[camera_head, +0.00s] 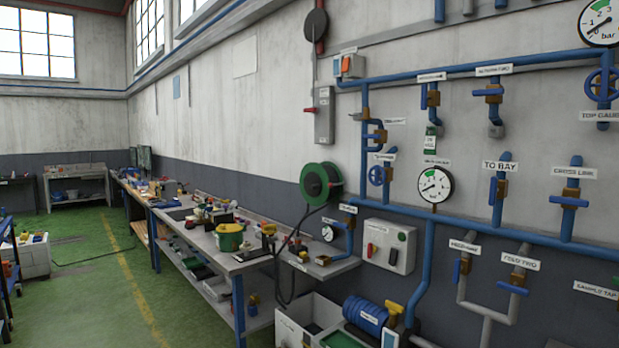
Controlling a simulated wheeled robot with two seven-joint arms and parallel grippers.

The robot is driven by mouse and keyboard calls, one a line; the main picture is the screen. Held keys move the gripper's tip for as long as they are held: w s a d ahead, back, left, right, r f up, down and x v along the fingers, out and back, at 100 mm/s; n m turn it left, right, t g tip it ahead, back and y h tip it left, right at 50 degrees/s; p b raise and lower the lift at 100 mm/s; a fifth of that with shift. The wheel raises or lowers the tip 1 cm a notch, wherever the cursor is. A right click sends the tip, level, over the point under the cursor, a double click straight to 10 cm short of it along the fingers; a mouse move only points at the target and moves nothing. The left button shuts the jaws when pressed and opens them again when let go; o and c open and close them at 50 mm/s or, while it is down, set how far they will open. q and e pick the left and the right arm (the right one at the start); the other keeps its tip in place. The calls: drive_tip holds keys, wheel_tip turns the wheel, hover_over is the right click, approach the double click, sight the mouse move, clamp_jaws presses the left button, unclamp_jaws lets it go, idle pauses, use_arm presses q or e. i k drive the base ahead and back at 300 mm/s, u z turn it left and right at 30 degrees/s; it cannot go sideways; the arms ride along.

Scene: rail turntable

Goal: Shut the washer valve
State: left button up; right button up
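Several labelled valves sit on blue and grey wall pipes; I cannot read which is the washer valve. Blue levers lie along the pipe on the upper valve (431,97), the TO BAY valve (499,190) and a lower valve on a grey pipe (462,268). Levers lie across the pipe on the upper right valve (490,93), the right valve (570,200) and the lower right valve (514,286). Another valve (348,210) is above the bench end. Neither gripper is in view.
A long workbench (245,262) with tools and a green pot (229,238) runs along the wall. A hose reel (321,183), control box (389,246) and pressure gauge (435,184) are on the wall. Bins (300,318) stand below.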

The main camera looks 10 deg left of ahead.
sight(377, 175)
drive_tip(key=k, duration=0.4)
drive_tip(key=u, duration=0.75)
drive_tip(key=i, duration=0.85)
drive_tip(key=u, duration=0.6)
drive_tip(key=i, duration=1.95)
drive_tip(key=z, duration=0.7)
drive_tip(key=i, duration=1.3)
drive_tip(key=z, duration=1.25)
